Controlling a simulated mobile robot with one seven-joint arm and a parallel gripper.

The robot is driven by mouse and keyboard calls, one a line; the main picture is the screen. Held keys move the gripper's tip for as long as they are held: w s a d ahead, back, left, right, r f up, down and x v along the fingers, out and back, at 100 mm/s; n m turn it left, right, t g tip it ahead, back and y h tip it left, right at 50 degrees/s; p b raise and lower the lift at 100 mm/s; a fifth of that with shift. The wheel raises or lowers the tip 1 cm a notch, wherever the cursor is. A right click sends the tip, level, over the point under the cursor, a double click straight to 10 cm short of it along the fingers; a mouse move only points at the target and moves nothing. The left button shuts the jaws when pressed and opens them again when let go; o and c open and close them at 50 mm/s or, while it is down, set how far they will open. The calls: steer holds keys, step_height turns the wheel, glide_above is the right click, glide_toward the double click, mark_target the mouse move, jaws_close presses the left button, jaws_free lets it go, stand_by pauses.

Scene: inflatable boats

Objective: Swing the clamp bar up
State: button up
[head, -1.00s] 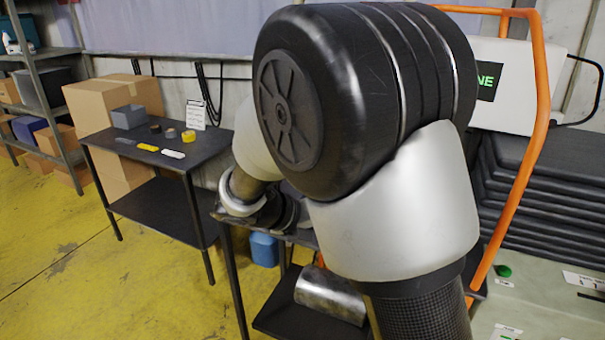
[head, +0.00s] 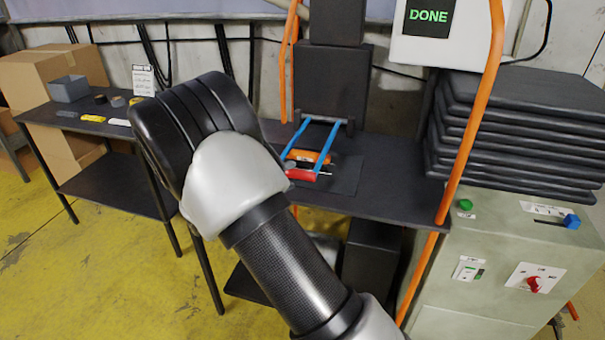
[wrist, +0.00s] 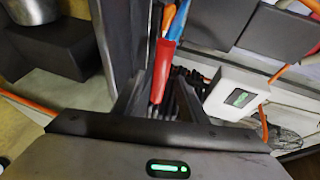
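The clamp bar, with two blue arms (head: 328,138) and a red grip (head: 301,174), lies low over the press bed in the head view. An orange piece (head: 308,156) lies under the blue arms. In the wrist view the red grip (wrist: 161,72) lies between the fingers of my gripper (wrist: 157,92), with a blue arm (wrist: 179,20) leading up from it. The fingers look spread wider than the grip; contact cannot be made out. In the head view my own arm hides the gripper.
An orange tubular frame (head: 464,150) stands right of the press. A box with a screen reading DONE (head: 430,18) hangs above. A stack of dark slabs (head: 520,130) and a green-grey control cabinet (head: 490,250) are at right. A side table (head: 95,125) is at left.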

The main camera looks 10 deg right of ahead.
steer(key=b+x, duration=0.1)
steer(key=x, duration=0.6)
steer(key=shift+w+d, duration=0.1)
jaws_close()
